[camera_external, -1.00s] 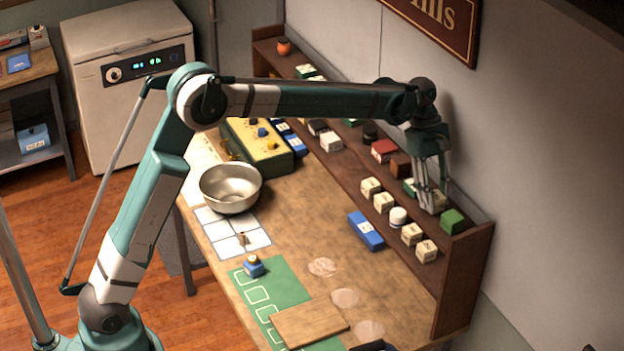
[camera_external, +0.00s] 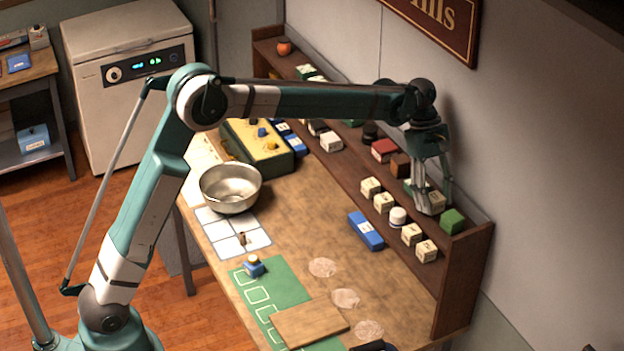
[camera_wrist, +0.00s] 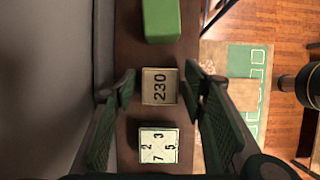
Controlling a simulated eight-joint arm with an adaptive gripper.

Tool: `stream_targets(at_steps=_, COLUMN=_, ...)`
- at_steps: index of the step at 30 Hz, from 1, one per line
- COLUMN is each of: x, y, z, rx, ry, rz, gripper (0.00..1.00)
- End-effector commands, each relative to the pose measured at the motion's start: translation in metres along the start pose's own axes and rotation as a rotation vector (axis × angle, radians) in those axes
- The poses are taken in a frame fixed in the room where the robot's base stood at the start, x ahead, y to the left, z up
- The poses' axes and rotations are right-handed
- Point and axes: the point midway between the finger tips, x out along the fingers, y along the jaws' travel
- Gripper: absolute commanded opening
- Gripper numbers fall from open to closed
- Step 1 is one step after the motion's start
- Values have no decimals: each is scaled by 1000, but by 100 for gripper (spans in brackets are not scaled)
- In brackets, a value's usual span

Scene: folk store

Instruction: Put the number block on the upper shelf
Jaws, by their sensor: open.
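A cream number block marked 230 (camera_wrist: 160,86) sits on the upper shelf (camera_wrist: 140,113), between my gripper's spread fingers (camera_wrist: 160,88). There are visible gaps between it and both fingers. In the external view this block (camera_external: 436,203) stands on the upper shelf beside the green block (camera_external: 453,221), with my gripper (camera_external: 432,192) around it from above. A second pale block (camera_wrist: 158,145) with several separate digits sits on the same shelf. My gripper is open and holds nothing.
The green block (camera_wrist: 162,20) stands on one side of the 230 block. A blue box (camera_external: 366,231) lies on the table. The wall rises close behind the shelf.

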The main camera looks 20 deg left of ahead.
Motion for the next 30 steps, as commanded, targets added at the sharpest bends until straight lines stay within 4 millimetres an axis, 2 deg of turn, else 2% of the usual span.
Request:
stream_targets(at_steps=8, x=-18, y=0, z=1, rx=-1, ry=0, rz=0, gripper=43)
stream_targets(at_steps=24, x=-100, y=0, z=1, rx=-1, ry=0, rz=0, gripper=43)
stream_targets(at_steps=30, x=-118, y=0, z=0, rx=-1, ry=0, rz=0, gripper=43)
